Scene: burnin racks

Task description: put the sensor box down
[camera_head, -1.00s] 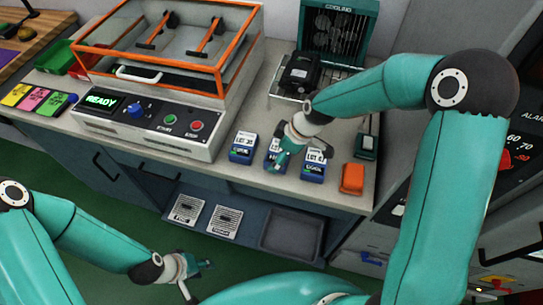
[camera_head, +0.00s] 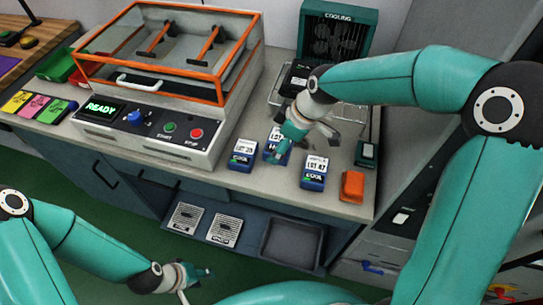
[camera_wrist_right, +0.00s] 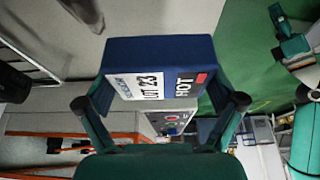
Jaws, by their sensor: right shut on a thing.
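My right gripper (camera_wrist_right: 165,120) is shut on a blue sensor box (camera_wrist_right: 160,60), a finger on each side; its label reads LOT 23 and HOT. In the head view my right gripper (camera_head: 306,142) is over the back of the row of blue boxes on the counter. It covers part of the middle blue box (camera_head: 271,152); I cannot tell if that is the held one. A LOT 35 box (camera_head: 242,156) is to its left and a LOT 47 box (camera_head: 314,173) to its right. My left gripper (camera_head: 195,284) is open and empty, low in front of the counter.
An orange-framed oven (camera_head: 165,88) showing READY stands at the left. The cooling unit (camera_head: 336,35) is at the back, with a black fixture (camera_head: 298,78) on its rack. An orange block (camera_head: 352,186) lies near the right edge. Coloured cards (camera_head: 38,104) are at far left.

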